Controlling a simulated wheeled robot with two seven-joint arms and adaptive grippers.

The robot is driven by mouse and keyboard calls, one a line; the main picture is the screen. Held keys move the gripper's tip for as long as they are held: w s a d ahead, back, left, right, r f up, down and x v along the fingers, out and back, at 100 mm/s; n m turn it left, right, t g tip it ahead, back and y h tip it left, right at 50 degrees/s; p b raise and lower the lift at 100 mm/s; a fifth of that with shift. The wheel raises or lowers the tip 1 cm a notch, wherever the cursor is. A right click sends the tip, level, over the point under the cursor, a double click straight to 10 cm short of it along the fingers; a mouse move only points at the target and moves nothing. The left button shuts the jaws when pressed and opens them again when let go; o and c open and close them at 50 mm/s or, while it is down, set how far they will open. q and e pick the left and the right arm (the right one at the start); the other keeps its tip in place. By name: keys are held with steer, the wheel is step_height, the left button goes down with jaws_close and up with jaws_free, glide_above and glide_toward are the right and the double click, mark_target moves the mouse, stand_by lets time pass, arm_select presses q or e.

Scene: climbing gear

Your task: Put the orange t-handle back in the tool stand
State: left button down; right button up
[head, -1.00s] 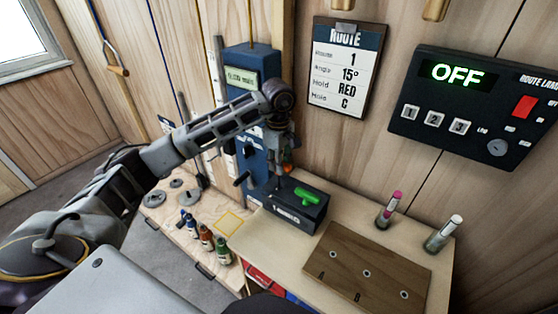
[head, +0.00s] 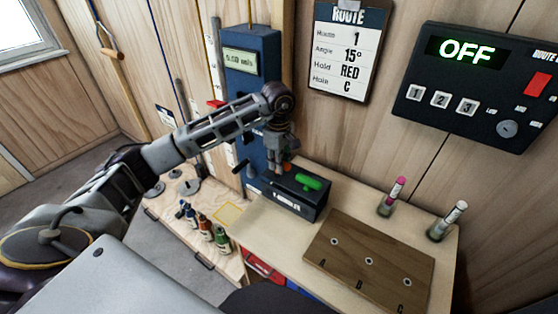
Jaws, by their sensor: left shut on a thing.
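The tool stand (head: 293,204) is a black box on the wooden bench. A green t-handle (head: 309,182) sits in its top, right of my left gripper. My left gripper (head: 284,168) is over the far left part of the stand and is shut on the orange t-handle (head: 287,168). Only a small patch of orange shows below the fingers. The shaft is mostly hidden, so I cannot tell whether it is in a hole. My right gripper is not in view.
A blue cabinet (head: 251,60) stands close behind my left gripper. A wooden board with holes (head: 345,262) and two marker holders (head: 386,208) (head: 437,231) are to the right. Several small bottles (head: 204,229) stand on the lower surface at left.

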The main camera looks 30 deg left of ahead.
arm_select(q)
steer(key=shift+f+b, duration=0.3)
steer(key=shift+f, duration=0.5)
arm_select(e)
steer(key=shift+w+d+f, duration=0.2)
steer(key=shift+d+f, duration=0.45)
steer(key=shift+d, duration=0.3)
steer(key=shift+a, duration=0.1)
arm_select(q)
steer(key=c, duration=1.7)
jaws_free()
steer(key=o, duration=0.5)
steer(key=shift+c, duration=0.2)
steer(key=shift+o, duration=0.2)
steer(key=shift+r, duration=6)
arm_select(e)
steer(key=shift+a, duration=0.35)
